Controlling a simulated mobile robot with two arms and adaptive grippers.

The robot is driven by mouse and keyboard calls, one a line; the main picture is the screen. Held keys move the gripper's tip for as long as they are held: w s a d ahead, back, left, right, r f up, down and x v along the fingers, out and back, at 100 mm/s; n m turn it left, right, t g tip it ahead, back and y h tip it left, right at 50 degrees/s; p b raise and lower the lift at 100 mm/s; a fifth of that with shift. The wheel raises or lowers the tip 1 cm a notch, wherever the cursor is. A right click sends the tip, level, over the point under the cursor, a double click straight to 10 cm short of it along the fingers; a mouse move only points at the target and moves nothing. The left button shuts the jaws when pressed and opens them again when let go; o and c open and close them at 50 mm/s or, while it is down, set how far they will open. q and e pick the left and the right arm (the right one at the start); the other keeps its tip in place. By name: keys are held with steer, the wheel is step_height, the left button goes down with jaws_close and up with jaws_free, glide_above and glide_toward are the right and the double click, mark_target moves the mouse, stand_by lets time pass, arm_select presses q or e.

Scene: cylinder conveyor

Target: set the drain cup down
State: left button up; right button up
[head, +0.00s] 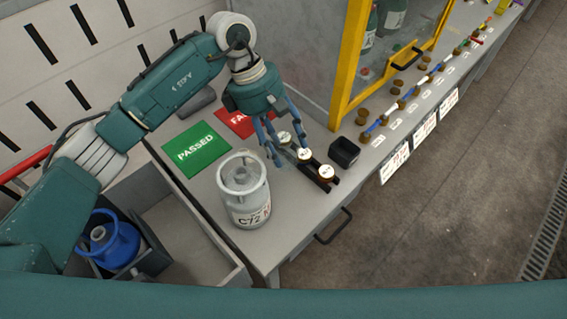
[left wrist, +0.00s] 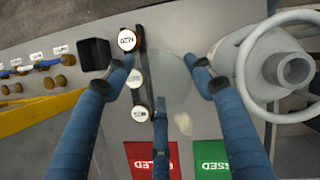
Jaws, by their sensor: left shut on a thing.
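My left gripper (head: 284,148) reaches down over the bench beside a black rack of white-lidded jars (head: 326,172). Its blue fingers are shut around a clear, round, see-through thing (left wrist: 172,85), which I take to be the drain cup. It shows faintly between the fingers in the left wrist view, and I cannot make it out in the head view. I cannot tell whether its base touches the bench. The jars also show just left of it in the left wrist view (left wrist: 127,40). My right gripper is not in view.
A grey gas cylinder (head: 244,190) stands upright on the bench. Green PASSED (head: 197,149) and red (head: 236,121) mats lie behind. A black open box (head: 344,152) sits right of the rack. A yellow-framed cabinet (head: 350,70) rises behind. A blue cylinder (head: 108,240) sits in a crate lower left.

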mark_target(284, 159)
arm_select(q)
steer(key=f, duration=0.5)
steer(key=shift+w+f+p, duration=0.2)
steer(key=shift+f+p, duration=0.05)
steer(key=shift+p, duration=0.15)
steer(key=shift+s+f, duration=0.1)
steer(key=shift+f, duration=0.35)
step_height(284, 159, down, 3)
steer(key=shift+f+p, duration=0.2)
steer(key=shift+p, duration=0.25)
steer(key=shift+f, duration=0.35)
steer(key=shift+f, duration=0.2)
steer(key=o, duration=0.9)
steer(key=shift+r, duration=0.1)
